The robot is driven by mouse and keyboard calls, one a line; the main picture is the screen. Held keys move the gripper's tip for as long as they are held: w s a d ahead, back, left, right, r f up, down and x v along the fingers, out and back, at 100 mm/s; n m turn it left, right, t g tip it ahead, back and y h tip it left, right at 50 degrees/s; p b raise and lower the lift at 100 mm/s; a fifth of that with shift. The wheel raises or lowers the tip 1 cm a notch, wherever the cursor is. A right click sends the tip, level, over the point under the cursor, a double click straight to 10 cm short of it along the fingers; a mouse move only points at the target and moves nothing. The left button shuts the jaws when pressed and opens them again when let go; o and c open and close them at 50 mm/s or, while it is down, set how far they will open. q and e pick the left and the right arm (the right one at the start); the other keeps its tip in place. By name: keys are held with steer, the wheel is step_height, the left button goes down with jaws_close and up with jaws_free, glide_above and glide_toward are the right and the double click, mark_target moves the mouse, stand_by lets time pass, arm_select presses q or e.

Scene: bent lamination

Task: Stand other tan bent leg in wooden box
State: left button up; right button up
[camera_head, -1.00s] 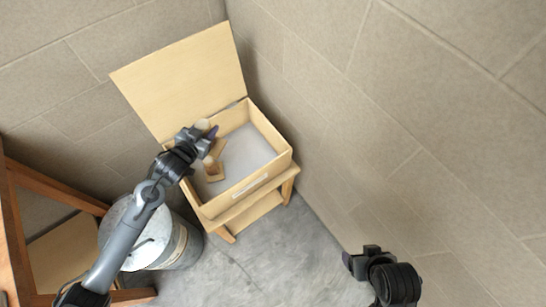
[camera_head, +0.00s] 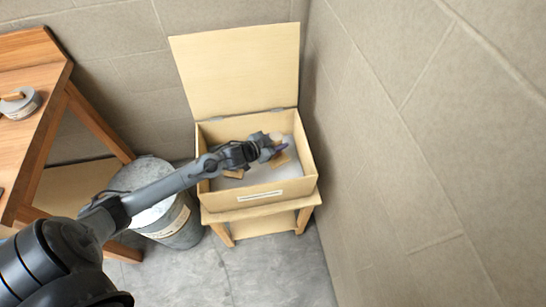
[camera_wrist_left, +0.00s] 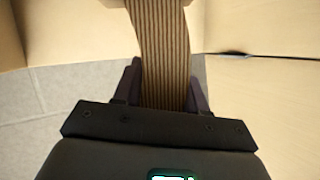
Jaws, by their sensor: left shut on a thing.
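The open wooden box (camera_head: 294,187) stands in the corner in the head view, its lid (camera_head: 238,68) raised behind it. My left gripper (camera_head: 268,147) is over the box interior, shut on a tan bent leg (camera_head: 281,160). In the left wrist view, the striped laminated leg (camera_wrist_left: 161,45) is between the fingers of the left gripper (camera_wrist_left: 163,75). Another tan piece (camera_head: 234,173) shows in the box, below my left forearm, which partly covers it. I cannot tell whether the held leg touches the grey box floor (camera_head: 259,175). My right gripper is out of view.
The box rests on a low wooden stand (camera_head: 268,222). A metal bucket (camera_head: 180,222) stands left of it. The wall is close on the right.

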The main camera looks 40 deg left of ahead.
mark_target(281, 158)
arm_select(q)
steer(key=shift+f, duration=0.75)
steer(key=shift+f+b, duration=0.35)
steer(key=shift+f, duration=0.35)
step_height(281, 158, down, 3)
steer(key=shift+w+r+b, duration=0.1)
steer(key=shift+b, duration=0.55)
steer(key=shift+f, duration=0.25)
steer(key=shift+f, duration=0.6)
steer(key=o, duration=1.2)
steer(key=shift+r, duration=0.1)
